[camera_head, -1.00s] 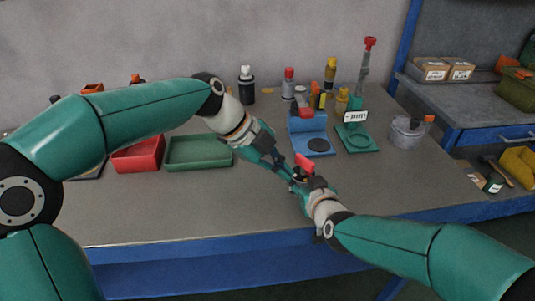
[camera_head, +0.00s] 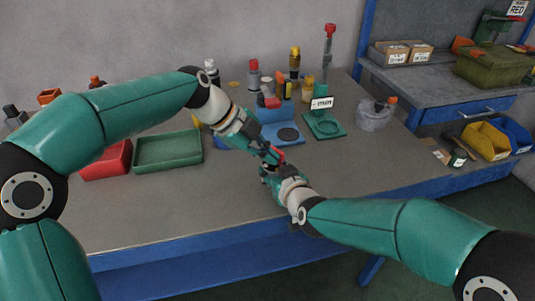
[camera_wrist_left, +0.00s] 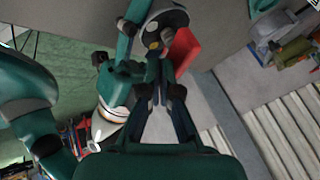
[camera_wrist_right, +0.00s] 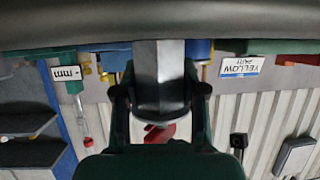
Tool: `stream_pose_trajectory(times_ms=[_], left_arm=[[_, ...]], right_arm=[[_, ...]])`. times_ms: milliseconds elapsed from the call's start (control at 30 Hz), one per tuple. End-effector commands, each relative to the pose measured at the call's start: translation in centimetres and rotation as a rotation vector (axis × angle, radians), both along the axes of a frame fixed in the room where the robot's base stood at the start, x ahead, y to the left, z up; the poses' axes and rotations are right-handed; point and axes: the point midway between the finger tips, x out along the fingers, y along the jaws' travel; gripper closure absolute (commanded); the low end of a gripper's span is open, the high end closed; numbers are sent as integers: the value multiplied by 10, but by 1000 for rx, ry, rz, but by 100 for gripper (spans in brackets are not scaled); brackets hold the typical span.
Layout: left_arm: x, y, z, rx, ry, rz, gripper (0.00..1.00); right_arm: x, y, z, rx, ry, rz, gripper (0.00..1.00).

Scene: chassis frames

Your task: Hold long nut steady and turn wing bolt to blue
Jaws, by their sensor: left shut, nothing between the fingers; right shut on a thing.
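A grey, flat-sided metal piece, apparently the long nut (camera_wrist_right: 158,80), stands between the fingers of my right gripper (camera_wrist_right: 160,100) in the right wrist view; the gripper is shut on it. A red piece, apparently part of the wing bolt, shows in the head view (camera_head: 277,154) and left wrist view (camera_wrist_left: 183,52). My left gripper (camera_head: 262,152) is shut and empty, its tips close to the red piece; I cannot tell whether they touch. In the left wrist view its fingers (camera_wrist_left: 153,62) meet beside a dark round part with a yellow spot. No blue mark is clear there.
Both grippers are above the grey bench (camera_head: 330,175). Behind them stand a blue fixture (camera_head: 280,120), a teal stand (camera_head: 323,125) and several bottles. A red tray (camera_head: 108,163) and a green tray (camera_head: 168,150) lie left. The bench's front middle is clear.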

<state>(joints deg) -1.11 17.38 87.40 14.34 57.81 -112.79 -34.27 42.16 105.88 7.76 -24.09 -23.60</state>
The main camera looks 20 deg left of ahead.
Motion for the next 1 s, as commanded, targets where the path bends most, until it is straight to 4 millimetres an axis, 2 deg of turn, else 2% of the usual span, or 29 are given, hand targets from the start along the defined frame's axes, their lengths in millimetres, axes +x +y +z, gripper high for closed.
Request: stream_pose_trajectory(times_ms=[567,1000], left_arm=[[-1,-3,0,1,1,11,100],[-1,-5,-1,9,5,111,100]], right_arm=[[0,0,0,0,1,1,100],[0,0,0,0,1,1,100]])
